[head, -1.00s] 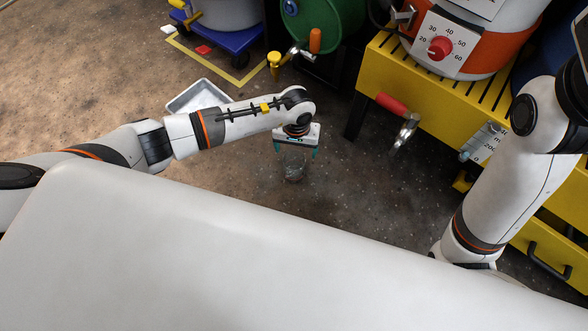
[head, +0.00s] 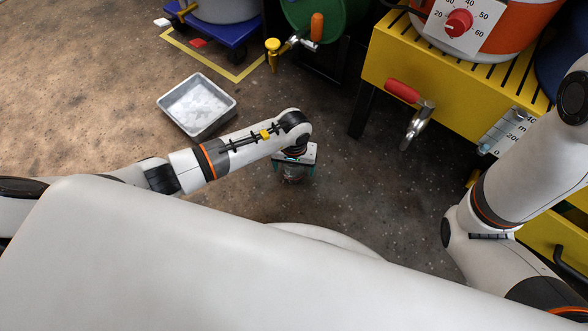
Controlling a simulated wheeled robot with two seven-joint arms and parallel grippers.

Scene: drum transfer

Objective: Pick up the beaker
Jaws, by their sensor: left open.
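The beaker (head: 292,178) is a small clear glass vessel, hard to make out against the dark speckled floor. It shows just below and between the fingers of my left gripper (head: 294,170), and its upper part is hidden by the gripper body. My left gripper points down with its two teal-tipped fingers apart, one on each side of the beaker. I cannot tell whether they touch it. My right arm comes down at the right, but its gripper is out of view.
A grey tray (head: 219,122) stands on the floor left of the gripper. Behind are a blue dolly (head: 226,36), a green drum (head: 322,18) with a tap, and a yellow stand (head: 400,58) with a red-handled tap (head: 418,120). Open floor lies between the gripper and the stand.

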